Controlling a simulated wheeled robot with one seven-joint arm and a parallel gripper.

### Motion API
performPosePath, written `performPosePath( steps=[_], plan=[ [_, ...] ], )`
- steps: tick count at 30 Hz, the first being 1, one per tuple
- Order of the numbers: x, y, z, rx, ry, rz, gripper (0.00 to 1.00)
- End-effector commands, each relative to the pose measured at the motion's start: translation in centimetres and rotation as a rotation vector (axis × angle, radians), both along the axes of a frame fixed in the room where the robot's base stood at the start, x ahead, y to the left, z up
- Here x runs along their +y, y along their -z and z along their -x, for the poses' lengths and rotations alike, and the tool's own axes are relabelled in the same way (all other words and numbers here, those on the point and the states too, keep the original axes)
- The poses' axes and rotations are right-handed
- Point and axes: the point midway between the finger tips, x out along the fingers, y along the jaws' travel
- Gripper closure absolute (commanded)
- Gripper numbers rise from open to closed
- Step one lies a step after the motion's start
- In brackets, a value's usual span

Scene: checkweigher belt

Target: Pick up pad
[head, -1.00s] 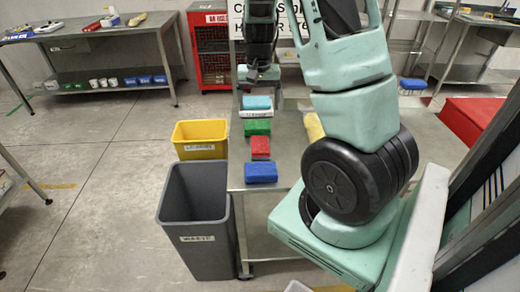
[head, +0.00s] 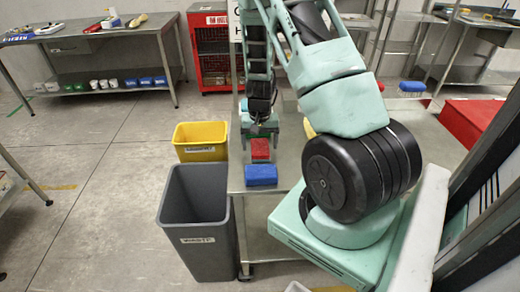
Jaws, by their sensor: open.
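Scouring pads lie in a row along the left edge of the metal table (head: 283,200). The red pad (head: 260,149) and the blue pad (head: 261,175) at the near end show clearly. My gripper (head: 261,134) is open and points down over the row, just beyond the red pad, where the green pad lies. The green pad is mostly hidden by it, and I cannot tell whether the fingers touch it. The pads farther back are hidden behind my arm.
A yellow bin (head: 200,141) and a grey waste bin (head: 197,222) stand on the floor left of the table. A yellow item (head: 309,128) is partly hidden by my arm. A red cabinet (head: 210,50) stands behind.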

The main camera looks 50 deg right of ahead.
Motion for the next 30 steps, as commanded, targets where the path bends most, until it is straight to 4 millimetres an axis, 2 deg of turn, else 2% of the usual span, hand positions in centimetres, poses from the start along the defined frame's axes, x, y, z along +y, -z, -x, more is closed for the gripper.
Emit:
performPosePath(
  steps=[3, 9, 14, 17, 25, 30],
  plan=[
    [0.0, 0.7, 0.0, -0.001, 0.001, 0.001, 0.16],
    [0.0, 0.7, 0.0, -0.001, 0.0, 0.001, 0.16],
    [0.0, 0.7, 0.0, -0.001, 0.0, 0.001, 0.61],
    [0.0, 0.7, 0.0, -0.001, 0.0, 0.001, 0.69],
    [0.0, 0.2, -0.1, -0.001, 0.0, 0.002, 0.69],
    [0.0, -2.5, -0.1, -0.004, -0.001, 0.003, 0.69]
  ],
)
